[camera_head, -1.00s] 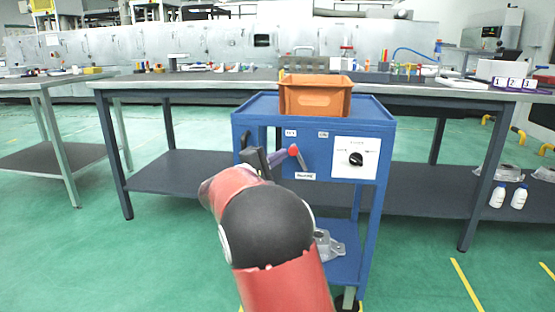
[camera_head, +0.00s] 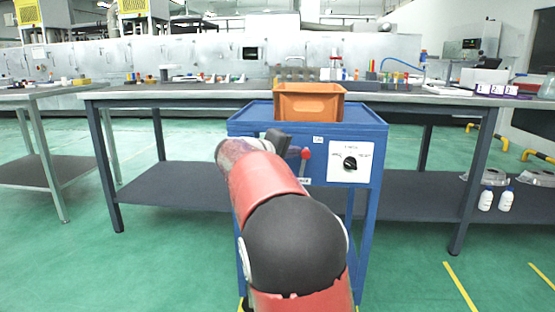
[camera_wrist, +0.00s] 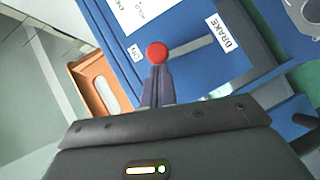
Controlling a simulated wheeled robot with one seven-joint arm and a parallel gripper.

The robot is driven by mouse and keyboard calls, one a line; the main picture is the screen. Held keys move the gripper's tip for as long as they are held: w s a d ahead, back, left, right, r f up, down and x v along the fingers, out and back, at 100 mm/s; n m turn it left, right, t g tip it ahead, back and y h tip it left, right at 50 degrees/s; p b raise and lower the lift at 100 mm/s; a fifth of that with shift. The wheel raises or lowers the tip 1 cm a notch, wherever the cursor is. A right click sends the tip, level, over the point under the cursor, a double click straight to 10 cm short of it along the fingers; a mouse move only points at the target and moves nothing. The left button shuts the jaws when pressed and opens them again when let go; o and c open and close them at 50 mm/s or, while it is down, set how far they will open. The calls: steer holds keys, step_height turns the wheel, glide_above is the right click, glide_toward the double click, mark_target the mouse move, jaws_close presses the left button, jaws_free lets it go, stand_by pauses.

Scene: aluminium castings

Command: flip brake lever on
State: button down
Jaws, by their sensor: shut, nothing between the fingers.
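The brake lever's red knob (camera_wrist: 157,53) sits just beyond my gripper's tips (camera_wrist: 157,72) in the wrist view. Its grey shaft (camera_wrist: 190,48) runs right toward the white BRAKE label (camera_wrist: 224,33). The knob end points toward the small ON label (camera_wrist: 134,52). In the head view the red knob (camera_head: 305,153) stands nearly upright on the blue cart front, right beside my gripper (camera_head: 293,151). My gripper is shut and empty. I cannot tell whether its tips touch the knob. My arm hides the left part of the cart's panel.
An orange bin (camera_head: 309,102) stands on the blue cart (camera_head: 368,115). A white panel with a black rotary knob (camera_head: 350,163) is right of the lever. A long workbench (camera_head: 187,96) stands behind. Green floor is open at both sides.

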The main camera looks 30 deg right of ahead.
mark_target(308, 152)
steer(key=shift+s+d+r+m+y, duration=0.2)
steer(key=shift+s+d+m+y, duration=0.35)
steer(key=shift+d+m+y, duration=0.2)
steer(key=shift+s+d+m+t+y, duration=0.3)
steer(key=shift+d+m+y, duration=0.15)
steer(key=shift+d, duration=0.1)
steer(key=shift+f, duration=0.1)
